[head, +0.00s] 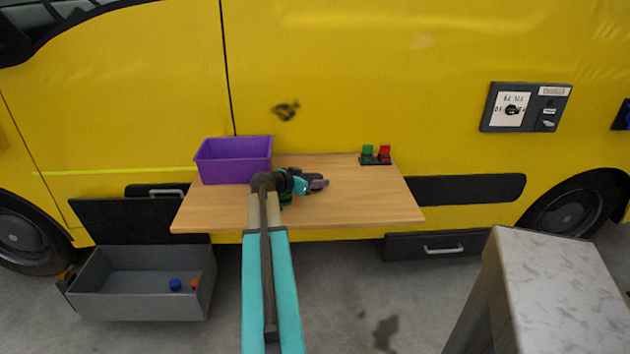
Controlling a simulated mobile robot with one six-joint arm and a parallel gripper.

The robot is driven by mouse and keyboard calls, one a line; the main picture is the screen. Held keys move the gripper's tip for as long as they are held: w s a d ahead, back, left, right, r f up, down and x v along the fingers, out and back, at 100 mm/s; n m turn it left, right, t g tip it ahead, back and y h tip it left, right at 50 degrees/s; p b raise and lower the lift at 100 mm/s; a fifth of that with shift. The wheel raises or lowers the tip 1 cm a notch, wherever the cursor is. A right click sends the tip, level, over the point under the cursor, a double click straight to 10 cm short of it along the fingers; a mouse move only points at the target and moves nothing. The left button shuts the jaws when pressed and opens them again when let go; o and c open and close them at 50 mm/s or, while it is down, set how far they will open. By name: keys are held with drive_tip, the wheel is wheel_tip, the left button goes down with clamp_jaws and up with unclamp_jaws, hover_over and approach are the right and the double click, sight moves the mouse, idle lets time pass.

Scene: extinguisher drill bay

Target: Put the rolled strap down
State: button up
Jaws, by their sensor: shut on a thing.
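My gripper (317,184) is over the middle of the wooden table board (380,208), pointing right. It is shut on the rolled strap, which shows only as a small, dark greyish shape at the fingertips, partly hidden by them. I cannot tell whether the strap touches the board. A dark green thing (286,201) shows just below my wrist, mostly hidden.
A purple bin (245,172) stands at the board's back left. A small holder with a green and a red block (376,156) is at the back right. An open grey drawer (140,305) holds a blue and an orange thing. The board's right and front left are clear.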

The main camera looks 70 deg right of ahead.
drive_tip(key=shift+f+b, duration=0.3)
drive_tip(key=shift+f, duration=0.05)
drive_tip(key=o, duration=1.2)
drive_tip(key=shift+a+r+p, duration=0.1)
drive_tip(key=shift+r+p, duration=0.15)
drive_tip(key=shift+p, duration=0.05)
drive_tip(key=b+v, duration=0.2)
drive_tip(key=v, duration=0.9)
drive_tip(key=shift+w+a+r, duration=0.1)
drive_tip(key=shift+w+a, duration=0.05)
drive_tip(key=shift+a, duration=0.25)
